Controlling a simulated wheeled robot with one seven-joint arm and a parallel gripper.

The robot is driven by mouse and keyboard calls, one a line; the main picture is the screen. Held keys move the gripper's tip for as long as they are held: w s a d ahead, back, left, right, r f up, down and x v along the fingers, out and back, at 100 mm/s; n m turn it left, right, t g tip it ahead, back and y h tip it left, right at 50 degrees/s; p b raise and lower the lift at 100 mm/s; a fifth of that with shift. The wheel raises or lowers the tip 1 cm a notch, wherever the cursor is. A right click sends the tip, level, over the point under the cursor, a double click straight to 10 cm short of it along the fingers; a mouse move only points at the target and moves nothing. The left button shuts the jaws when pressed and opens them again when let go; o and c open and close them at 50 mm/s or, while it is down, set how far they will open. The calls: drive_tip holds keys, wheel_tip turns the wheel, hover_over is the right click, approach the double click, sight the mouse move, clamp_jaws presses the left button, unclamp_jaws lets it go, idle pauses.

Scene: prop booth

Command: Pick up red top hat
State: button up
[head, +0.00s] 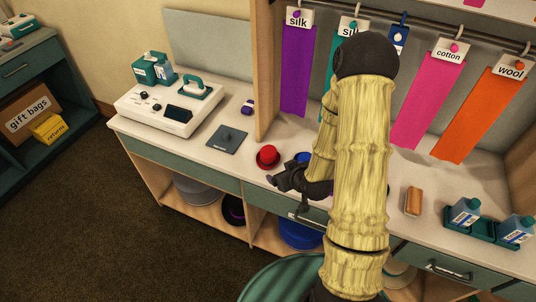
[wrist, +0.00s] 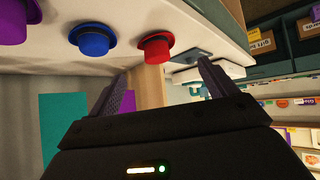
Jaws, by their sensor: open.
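The red top hat (head: 267,156) stands on the pale counter, left of centre in the head view. In the wrist view the red top hat (wrist: 156,46) shows near the top, ahead of and between my open fingers but apart from them. My gripper (head: 276,180) is just in front of the hat, near the counter's front edge. It also shows in the wrist view (wrist: 165,85), with both fingers spread and nothing between them. My yellow arm hides part of the counter to the right.
A blue hat (wrist: 93,41) and a purple hat (wrist: 14,20) stand in a row beside the red one. A dark flat plate (head: 227,139) and a white machine (head: 158,108) lie to the left. A wooden partition (head: 265,75) rises behind the red hat. Fabric strips hang behind.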

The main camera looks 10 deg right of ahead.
drive_tip(key=t, duration=0.1)
drive_tip(key=f+m+t, duration=0.1)
drive_tip(key=t, duration=0.2)
drive_tip(key=shift+w+d+f+p, duration=0.15)
drive_tip(key=shift+d+f+p, duration=0.2)
drive_tip(key=b+x, duration=0.1)
drive_tip(key=x, duration=0.2)
drive_tip(key=shift+f, duration=0.2)
drive_tip(key=shift+w+d+b, duration=0.1)
drive_tip(key=shift+w+b, duration=0.1)
drive_tip(key=shift+b, duration=0.8)
drive_tip(key=b, duration=0.3)
drive_tip(key=shift+w+f, duration=0.1)
drive_tip(key=shift+w, duration=0.3)
drive_tip(key=b, duration=0.3)
drive_tip(key=shift+w+f, duration=0.15)
drive_tip(key=shift+w, duration=0.1)
